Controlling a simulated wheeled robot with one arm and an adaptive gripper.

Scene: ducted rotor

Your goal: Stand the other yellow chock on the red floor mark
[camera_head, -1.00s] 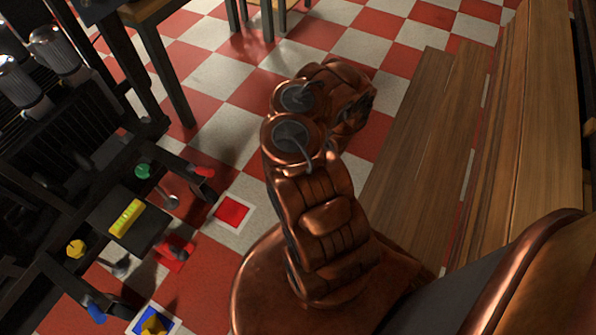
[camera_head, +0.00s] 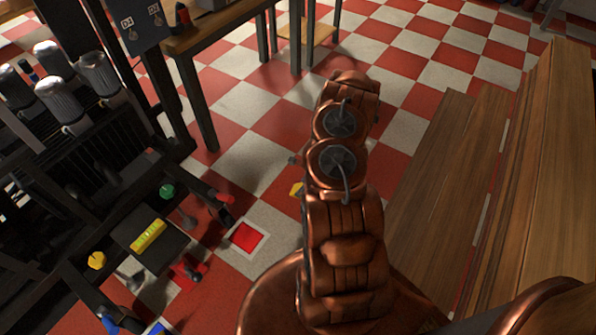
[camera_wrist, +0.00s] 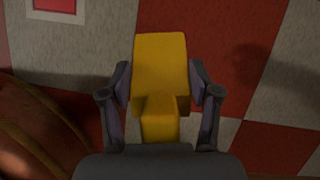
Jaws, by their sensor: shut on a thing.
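A yellow chock (camera_wrist: 160,68) is held between the two dark fingers of my gripper (camera_wrist: 160,85) in the wrist view, above the checkered floor. In the head view a bit of this chock (camera_head: 297,189) shows left of my arm, which hides most of it and the gripper. The red floor mark (camera_head: 247,237), a red square with a white border, lies bare on the floor, left of and nearer than the chock. It also shows at the upper left of the wrist view (camera_wrist: 57,5), apart from the chock.
A blue floor mark (camera_head: 160,328) is cut off by the bottom edge; whether anything stands on it cannot be told. A dark rack (camera_head: 80,215) with coloured knobs and a yellow level (camera_head: 148,235) stands left. Wooden steps (camera_head: 440,190) rise right. A table (camera_head: 215,35) stands behind.

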